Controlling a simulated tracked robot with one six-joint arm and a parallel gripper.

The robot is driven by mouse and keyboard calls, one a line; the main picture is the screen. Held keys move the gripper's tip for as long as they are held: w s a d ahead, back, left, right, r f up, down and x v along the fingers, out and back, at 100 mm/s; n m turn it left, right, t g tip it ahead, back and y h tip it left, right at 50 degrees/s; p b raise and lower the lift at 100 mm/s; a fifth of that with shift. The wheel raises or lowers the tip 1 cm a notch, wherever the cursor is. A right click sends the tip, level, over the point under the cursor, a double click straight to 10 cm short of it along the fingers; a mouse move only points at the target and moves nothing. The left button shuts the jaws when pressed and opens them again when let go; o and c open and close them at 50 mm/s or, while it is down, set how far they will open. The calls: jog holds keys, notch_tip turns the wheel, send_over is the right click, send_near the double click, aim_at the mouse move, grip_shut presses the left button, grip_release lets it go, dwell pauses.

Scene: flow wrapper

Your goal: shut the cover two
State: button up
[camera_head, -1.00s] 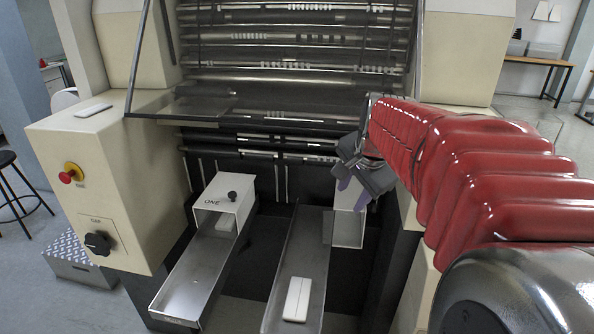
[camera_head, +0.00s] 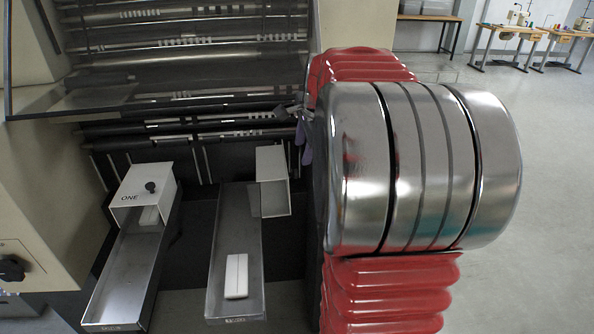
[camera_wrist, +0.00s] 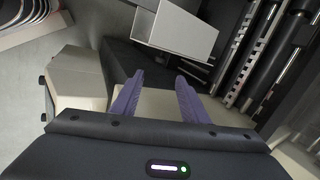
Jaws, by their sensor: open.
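Cover two (camera_head: 272,166) is a white box-shaped cover, standing open at the right of the right-hand metal chute (camera_head: 231,205). Its label and any knob are not seen. In the wrist view a pale open-ended box (camera_wrist: 176,30), which looks like this cover, shows above the fingers. My gripper (camera_head: 304,140) is just right of the cover in the head view, mostly hidden behind my red and chrome arm. In the wrist view my gripper (camera_wrist: 158,97) has its purple fingers apart, with nothing between them.
A white bar (camera_head: 236,276) lies in the right chute. A clear guard panel (camera_head: 75,98) hangs over the rollers.

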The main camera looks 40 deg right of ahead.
aim_at(297, 175)
jog(key=x, duration=1.3)
jog(key=shift+c, duration=0.5)
grip_shut()
jog(key=shift+s+d+f, duration=0.1)
